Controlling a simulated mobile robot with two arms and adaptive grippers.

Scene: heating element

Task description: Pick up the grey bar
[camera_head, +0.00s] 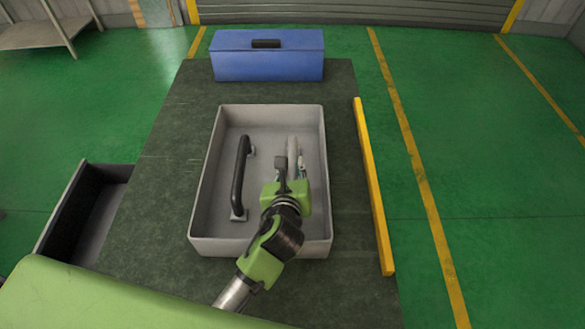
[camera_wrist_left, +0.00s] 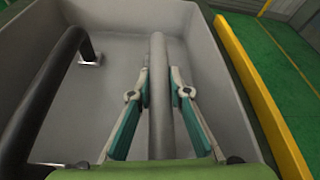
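The grey bar (camera_head: 293,150) is in the right half of a grey tray in the head view. In the left wrist view the grey bar (camera_wrist_left: 160,55) runs lengthwise up the middle. My left gripper (camera_head: 291,168) is over the tray at the bar's near part and hides some of it. In the left wrist view my left gripper (camera_wrist_left: 159,84) has one finger on each side of the bar, close to it. The fingers look open, with no clear grip on the bar. My right gripper is not in view.
The grey tray (camera_head: 214,170) has raised walls around the bar. A black handle-shaped bar (camera_head: 240,175) lies in its left half. A blue box (camera_head: 267,65) stands behind the tray. A yellow strip (camera_head: 373,190) runs along the table's right side. A dark bin (camera_head: 70,215) is at left.

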